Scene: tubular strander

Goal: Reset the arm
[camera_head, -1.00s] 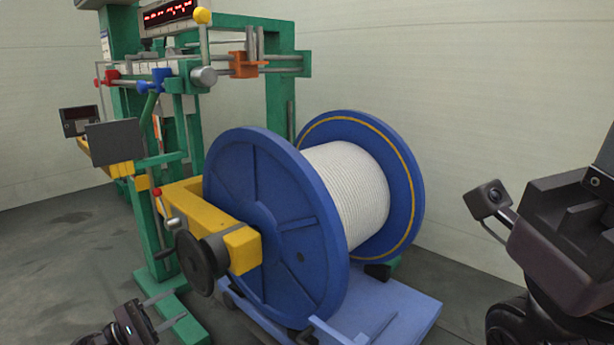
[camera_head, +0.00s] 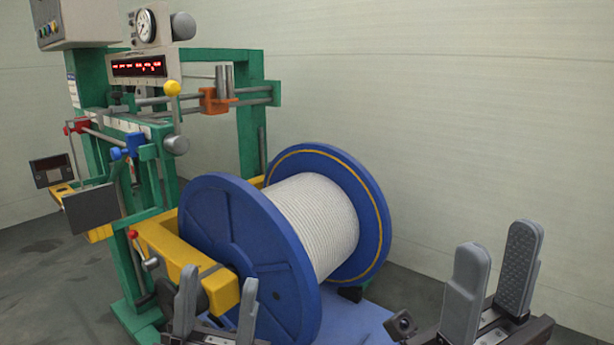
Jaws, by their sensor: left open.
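My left gripper (camera_head: 220,278) is at the bottom centre-left of the head view, fingers pointing up. It is open and empty, in front of the machine's yellow arm (camera_head: 180,247) and the blue reel's near flange. My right gripper (camera_head: 498,250) is at the lower right, fingers pointing up with a gap between them, open and empty. The blue reel (camera_head: 235,245) stands upright between and behind the grippers, wound with white rope (camera_head: 315,222). My arms behind the grippers are mostly out of view.
The green machine frame (camera_head: 250,120) stands at the left. It carries a red digital display (camera_head: 138,67), a gauge (camera_head: 145,25), a yellow-knobbed lever (camera_head: 172,88) and an orange clamp (camera_head: 214,100). A blue platform (camera_head: 350,318) lies under the reel. The right side before the wall is free.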

